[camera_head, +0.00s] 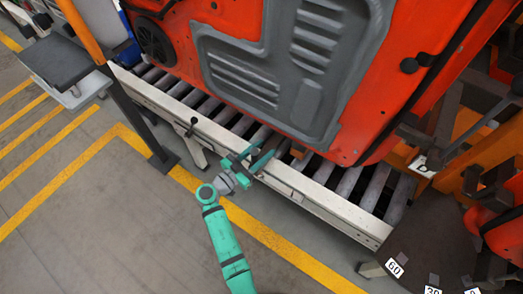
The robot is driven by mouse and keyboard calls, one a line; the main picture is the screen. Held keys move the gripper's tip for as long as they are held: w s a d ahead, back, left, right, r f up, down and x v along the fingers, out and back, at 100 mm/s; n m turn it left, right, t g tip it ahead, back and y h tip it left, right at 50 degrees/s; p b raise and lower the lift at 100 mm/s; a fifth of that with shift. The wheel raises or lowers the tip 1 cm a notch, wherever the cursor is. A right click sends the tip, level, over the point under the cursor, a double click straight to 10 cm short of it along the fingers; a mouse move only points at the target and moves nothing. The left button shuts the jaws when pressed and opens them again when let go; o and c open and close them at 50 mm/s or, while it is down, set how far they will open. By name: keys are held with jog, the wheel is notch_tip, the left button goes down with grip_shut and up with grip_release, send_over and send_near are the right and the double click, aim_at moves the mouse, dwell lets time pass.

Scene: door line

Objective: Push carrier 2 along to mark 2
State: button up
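A large orange-red door panel (425,30) with a grey inner panel (265,70) stands over the roller conveyor (168,105). I see no number 2 on it, and I cannot tell which part is carrier 2. No mark 2 can be made out. My gripper (252,160), with teal fingers, is at the conveyor's near rail, below the door's lower edge. Its fingers look apart, with nothing seen between them. I cannot tell whether it touches the rail.
A dark post (140,120) stands at the left beside a grey tray (70,85). A dark disc (425,245) with number labels is at the lower right. A white label (422,166) sits on orange framework. Yellow-lined floor (95,200) in front is clear.

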jog(key=shift+d, duration=0.1)
grip_shut()
jog(key=shift+s+d, duration=0.45)
jog(key=shift+d, duration=0.2)
jog(key=shift+c, duration=0.5)
grip_release()
jog(key=shift+o, duration=0.5)
jog(key=shift+a, duration=0.15)
jog(key=shift+w, duration=0.1)
